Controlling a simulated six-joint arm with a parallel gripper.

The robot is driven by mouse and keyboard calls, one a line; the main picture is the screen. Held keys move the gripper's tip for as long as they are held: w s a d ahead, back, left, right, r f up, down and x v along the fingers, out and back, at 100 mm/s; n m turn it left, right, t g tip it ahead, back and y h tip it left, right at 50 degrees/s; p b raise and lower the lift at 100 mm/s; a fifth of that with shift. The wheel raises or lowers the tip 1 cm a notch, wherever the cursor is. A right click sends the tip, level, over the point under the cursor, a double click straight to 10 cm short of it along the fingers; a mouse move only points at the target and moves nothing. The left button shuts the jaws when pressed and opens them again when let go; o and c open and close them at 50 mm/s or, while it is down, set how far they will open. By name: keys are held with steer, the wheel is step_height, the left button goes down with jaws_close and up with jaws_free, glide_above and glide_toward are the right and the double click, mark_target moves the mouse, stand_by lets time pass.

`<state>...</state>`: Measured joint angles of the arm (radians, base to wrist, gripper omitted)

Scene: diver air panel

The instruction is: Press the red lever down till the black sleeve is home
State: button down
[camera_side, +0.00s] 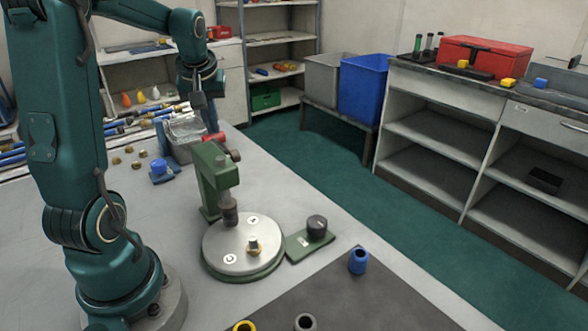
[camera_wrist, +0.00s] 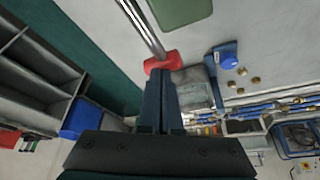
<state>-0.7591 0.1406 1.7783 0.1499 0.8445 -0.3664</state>
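A green press (camera_side: 212,180) stands on the grey bench in the side view. Its lever ends in a red grip (camera_side: 213,138), raised at the press's back; the red grip also shows in the wrist view (camera_wrist: 163,62), at the end of a metal rod. A dark sleeve (camera_side: 229,215) seems to be below the ram, over a round metal plate (camera_side: 225,240); its seating is too small to tell. My gripper (camera_side: 198,103) is above the red grip, apart from it in the side view. In the wrist view its fingers (camera_wrist: 160,78) are together with nothing between them, pointing toward the red grip.
A black cylinder (camera_side: 317,226) sits on a green block to the right. A clear bin (camera_side: 183,135) is close behind the lever.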

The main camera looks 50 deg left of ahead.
step_height(320, 180, up, 10)
stand_by(1.5)
steer(key=s+d+m+t+h, duration=0.1)
steer(key=d+m+t, duration=0.35)
steer(key=d, duration=1.15)
steer(key=s+d+f+m+g+h, duration=0.1)
steer(key=s+d+f+m+h, duration=0.2)
steer(key=s+d+f+m, duration=0.4)
step_height(320, 180, down, 2)
steer(key=shift+s+d+f, duration=0.15)
steer(key=shift+s+d, duration=0.2)
steer(key=shift+d, duration=0.7)
